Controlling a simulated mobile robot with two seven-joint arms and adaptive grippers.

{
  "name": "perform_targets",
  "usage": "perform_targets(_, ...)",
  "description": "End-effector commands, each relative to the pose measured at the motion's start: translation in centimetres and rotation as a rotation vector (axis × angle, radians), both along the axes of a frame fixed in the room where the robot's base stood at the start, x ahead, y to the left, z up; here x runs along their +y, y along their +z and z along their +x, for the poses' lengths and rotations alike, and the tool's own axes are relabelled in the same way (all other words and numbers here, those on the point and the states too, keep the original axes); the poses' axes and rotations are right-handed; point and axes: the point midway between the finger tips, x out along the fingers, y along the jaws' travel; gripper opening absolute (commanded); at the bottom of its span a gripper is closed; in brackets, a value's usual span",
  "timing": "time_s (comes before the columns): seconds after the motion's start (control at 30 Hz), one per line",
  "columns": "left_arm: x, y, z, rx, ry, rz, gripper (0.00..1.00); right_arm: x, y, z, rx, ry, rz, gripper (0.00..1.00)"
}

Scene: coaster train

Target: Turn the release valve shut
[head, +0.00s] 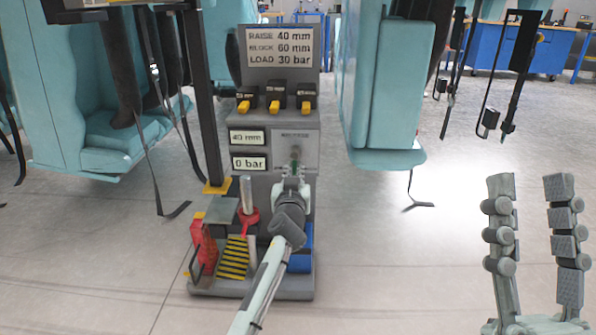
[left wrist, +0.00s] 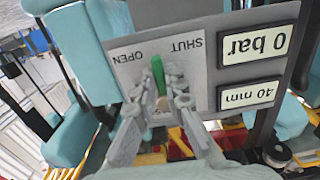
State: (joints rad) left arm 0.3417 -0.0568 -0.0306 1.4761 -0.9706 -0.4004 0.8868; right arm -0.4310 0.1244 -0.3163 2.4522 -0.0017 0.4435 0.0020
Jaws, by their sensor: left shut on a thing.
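The release valve (left wrist: 157,74) shows as a green lever on a grey plate (left wrist: 195,75) marked OPEN and SHUT, upside down in the left wrist view. The lever's visible end lies between the two words. In the head view the valve plate (head: 309,141) is on the front of the grey stand, and my left gripper (head: 292,176) covers much of the lever. My left gripper (left wrist: 163,98) is shut on the lever, a finger on each side. My right gripper (head: 530,225) is open and empty, over the floor at the right.
Displays beside the plate read 40 mm (head: 247,137) and 0 bar (head: 249,163). Above are several yellow-tipped switches (head: 274,105) and a sign (head: 279,46). A red jack (head: 249,217) and striped wedge (head: 233,257) stand on the base. Teal seats (head: 388,90) flank the stand.

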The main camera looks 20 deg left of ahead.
Motion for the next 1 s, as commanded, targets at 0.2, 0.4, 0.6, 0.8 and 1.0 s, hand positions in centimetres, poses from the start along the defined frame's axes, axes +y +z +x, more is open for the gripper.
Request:
perform_targets(0.2,0.8,0.3,-0.2,0.055,0.001,0.199,0.0,0.3,-0.2,0.6,0.048,0.003,-0.016,0.4)
perform_targets(0.4,1.5,0.6,-0.3,0.108,0.002,0.382,0.0,0.8,-1.0,1.4,0.133,0.011,-0.041,0.4)
perform_targets(0.6,2.0,1.0,-0.5,0.152,0.002,0.541,0.0,1.4,-2.0,2.2,0.219,0.017,-0.069,0.4)
perform_targets(0.8,2.3,1.2,-0.6,0.187,0.002,0.663,0.0,1.8,-3.0,2.8,0.294,0.024,-0.094,0.4)
perform_targets(1.0,2.4,1.3,-0.6,0.208,0.002,0.736,0.0,2.0,-3.7,3.1,0.34,0.027,-0.11,0.4)
